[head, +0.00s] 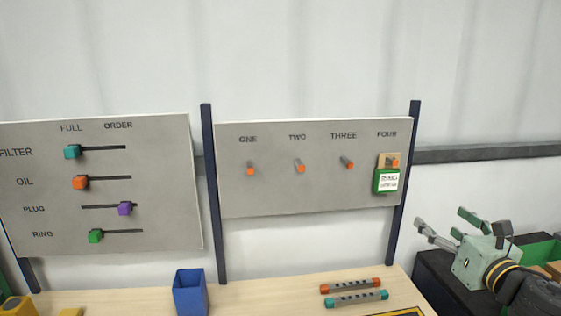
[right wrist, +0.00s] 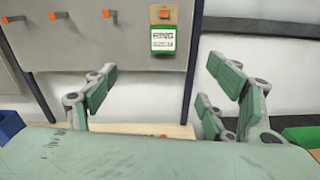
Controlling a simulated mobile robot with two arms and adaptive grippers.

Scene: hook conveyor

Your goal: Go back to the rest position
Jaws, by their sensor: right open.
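My right gripper (head: 448,228) is at the right of the head view, to the right of the board with hooks ONE to FOUR (head: 290,200). Its fingers are apart with nothing between them, and they also show open in the right wrist view (right wrist: 165,95). A tag with a green-edged white label (head: 387,181) hangs on the orange hook under FOUR; it also shows in the right wrist view (right wrist: 163,39), where the label appears to read RING. The gripper is apart from the tag. My left gripper is not in view.
A slider board (head: 160,225) stands at left. On the wooden table (head: 260,292) are a blue bin (head: 190,293) and two bars with coloured ends, one orange (head: 350,286) and one teal (head: 356,299). A green bin (head: 541,247) is at far right, near the gripper. Dark posts (head: 213,190) flank the hook board.

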